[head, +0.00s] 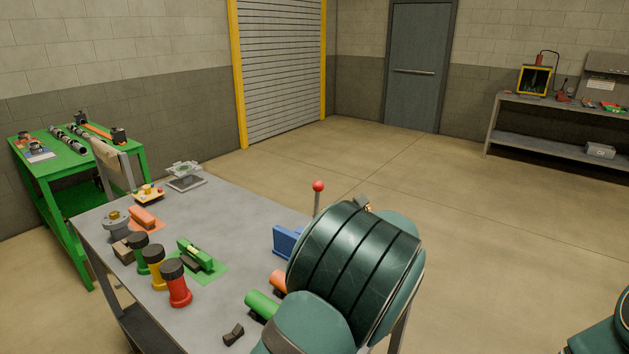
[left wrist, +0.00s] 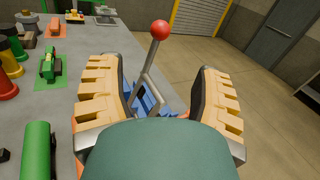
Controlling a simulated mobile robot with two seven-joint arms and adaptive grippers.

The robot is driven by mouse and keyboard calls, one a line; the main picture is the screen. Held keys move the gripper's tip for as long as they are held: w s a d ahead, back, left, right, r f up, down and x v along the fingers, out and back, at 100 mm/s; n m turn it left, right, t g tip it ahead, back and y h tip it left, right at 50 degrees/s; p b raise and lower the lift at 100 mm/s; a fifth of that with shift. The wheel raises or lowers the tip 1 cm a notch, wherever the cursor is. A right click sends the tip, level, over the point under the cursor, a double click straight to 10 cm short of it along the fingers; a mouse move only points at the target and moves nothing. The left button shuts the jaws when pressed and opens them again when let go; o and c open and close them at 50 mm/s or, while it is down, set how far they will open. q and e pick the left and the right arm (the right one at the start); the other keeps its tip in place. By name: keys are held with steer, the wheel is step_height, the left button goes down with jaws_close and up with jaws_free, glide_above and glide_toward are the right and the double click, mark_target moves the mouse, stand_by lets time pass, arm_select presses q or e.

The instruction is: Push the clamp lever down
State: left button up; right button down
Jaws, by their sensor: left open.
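The clamp lever is a grey rod with a red ball knob (head: 318,186) and stands up, slightly tilted, from a blue clamp (head: 288,240) at the table's right side. In the left wrist view the red knob (left wrist: 160,29) and the grey lever rod (left wrist: 149,65) show between and beyond the fingers, with the blue clamp (left wrist: 148,103) low behind. My left gripper (left wrist: 158,72) is open, its padded fingers on either side of the lever with gaps. In the head view my arm hides most of that gripper and part of the clamp. My right gripper is out of view.
On the grey table (head: 235,215) are a green cylinder (head: 262,304), an orange cylinder (head: 278,281), a green toggle piece on a mat (head: 195,254), and several coloured posts, including a red one (head: 177,284). A green bench (head: 75,165) stands left. Floor beyond is clear.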

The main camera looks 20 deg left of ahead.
mark_target(321, 188)
arm_select(q)
steer(key=x, duration=1.3)
steer(key=shift+w+a+p, duration=0.15)
steer(key=shift+p, duration=0.25)
jaws_close()
